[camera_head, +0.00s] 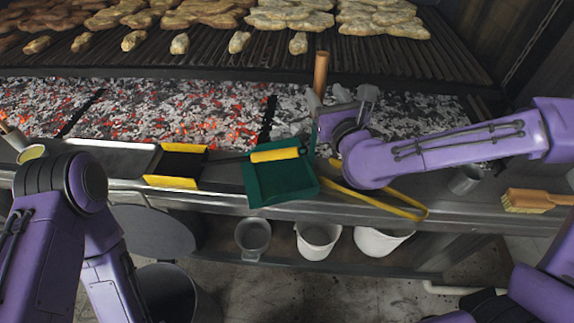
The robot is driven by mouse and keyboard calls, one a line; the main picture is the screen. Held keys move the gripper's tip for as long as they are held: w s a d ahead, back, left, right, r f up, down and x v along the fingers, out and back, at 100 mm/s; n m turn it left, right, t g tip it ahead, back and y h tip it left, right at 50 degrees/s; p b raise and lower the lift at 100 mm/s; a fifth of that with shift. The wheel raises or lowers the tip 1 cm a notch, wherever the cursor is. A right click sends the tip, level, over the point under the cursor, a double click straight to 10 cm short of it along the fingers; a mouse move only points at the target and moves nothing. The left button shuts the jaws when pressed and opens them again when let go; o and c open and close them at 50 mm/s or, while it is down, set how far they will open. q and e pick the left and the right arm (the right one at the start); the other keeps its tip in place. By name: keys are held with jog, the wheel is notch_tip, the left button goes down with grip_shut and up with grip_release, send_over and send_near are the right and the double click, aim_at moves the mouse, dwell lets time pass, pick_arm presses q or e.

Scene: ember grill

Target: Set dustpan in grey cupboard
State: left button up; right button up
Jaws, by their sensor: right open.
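A green, flat, tray-like pan, which looks like the dustpan (282,184), lies at the front edge of the metal counter, slightly tilted. A yellow grip (275,155) on a dark rod lies across its back edge. My right gripper (342,108) is open, just right of and behind the pan, beside an upright wooden handle (321,75). I cannot tell whether that handle belongs to the pan or whether the gripper touches it. My left arm shows at the left, but its gripper is out of view. I cannot make out a grey cupboard.
A black-and-yellow tool head (180,164) lies left of the pan. Yellow tongs (385,204) lie under my right forearm, and a brush (530,200) lies at the right. Glowing coals (150,112) and a food-laden grill (270,50) are behind. White buckets (318,238) stand below the counter.

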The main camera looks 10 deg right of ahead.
aim_at(321, 90)
jog(key=w, duration=0.1)
jog(key=w+p, duration=0.1)
jog(key=w, duration=0.1)
jog(key=shift+a+r, duration=0.15)
jog(key=shift+a, duration=0.15)
jog(key=shift+w+f, duration=0.2)
jog(key=shift+w, duration=0.25)
jog(key=shift+s, duration=0.15)
grip_shut()
dwell(0.5)
